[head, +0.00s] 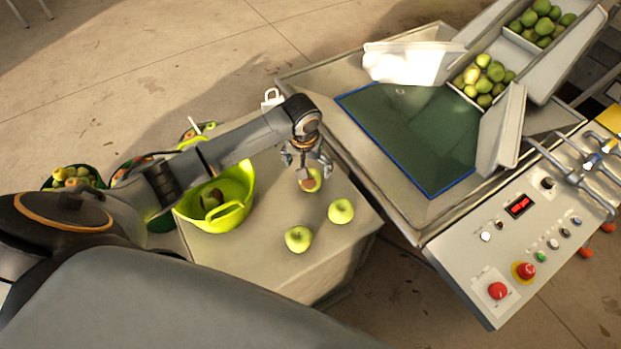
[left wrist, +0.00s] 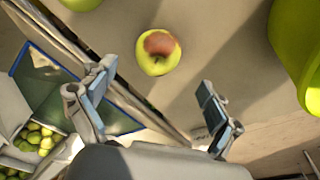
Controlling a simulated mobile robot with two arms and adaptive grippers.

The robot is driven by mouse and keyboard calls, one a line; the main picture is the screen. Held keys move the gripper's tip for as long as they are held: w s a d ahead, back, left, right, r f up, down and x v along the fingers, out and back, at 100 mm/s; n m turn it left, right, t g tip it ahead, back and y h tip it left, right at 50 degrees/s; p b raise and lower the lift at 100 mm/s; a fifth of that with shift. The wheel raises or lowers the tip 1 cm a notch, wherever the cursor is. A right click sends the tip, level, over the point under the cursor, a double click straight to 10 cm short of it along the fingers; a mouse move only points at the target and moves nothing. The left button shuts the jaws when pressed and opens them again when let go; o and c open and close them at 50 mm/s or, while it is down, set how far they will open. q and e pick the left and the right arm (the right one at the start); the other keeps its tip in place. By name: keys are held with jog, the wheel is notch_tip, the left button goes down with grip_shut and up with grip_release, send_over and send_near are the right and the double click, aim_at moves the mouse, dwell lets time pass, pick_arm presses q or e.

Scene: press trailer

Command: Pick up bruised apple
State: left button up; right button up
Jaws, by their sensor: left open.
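The bruised apple (head: 312,183), green with a reddish-brown patch, lies on the small table (head: 265,262). In the left wrist view the same apple (left wrist: 158,52) shows its brown patch on top, ahead of the fingers. My left gripper (head: 308,160) is open just above the apple and partly covers it in the head view. In the left wrist view its two fingers (left wrist: 155,98) stand wide apart with nothing between them. My right gripper is in neither view.
Two green apples (head: 341,210) (head: 298,239) lie nearby. A lime-green bowl (head: 232,220) with a dark brownish item inside stands to the left. The press trailer (head: 368,178) with its control panel (head: 497,291) is to the right. Apple baskets (head: 46,186) stand at the far left.

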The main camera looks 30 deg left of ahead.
aim_at(310, 181)
pick_arm(q)
jog(key=shift+w+a+f, duration=0.1)
jog(key=shift+w+f, duration=0.05)
jog(key=shift+f, duration=0.7)
jog(key=shift+w+f+p, duration=0.1)
jog(key=shift+f+p, duration=0.25)
jog(key=shift+f, duration=0.2)
jog(key=f, duration=0.3)
jog(key=shift+w+d+f, duration=0.15)
jog(key=shift+w+d, duration=0.05)
jog(key=shift+w, duration=0.05)
jog(key=shift+f+p, duration=0.3)
jog(key=shift+f, duration=0.1)
jog(key=c, duration=1.3)
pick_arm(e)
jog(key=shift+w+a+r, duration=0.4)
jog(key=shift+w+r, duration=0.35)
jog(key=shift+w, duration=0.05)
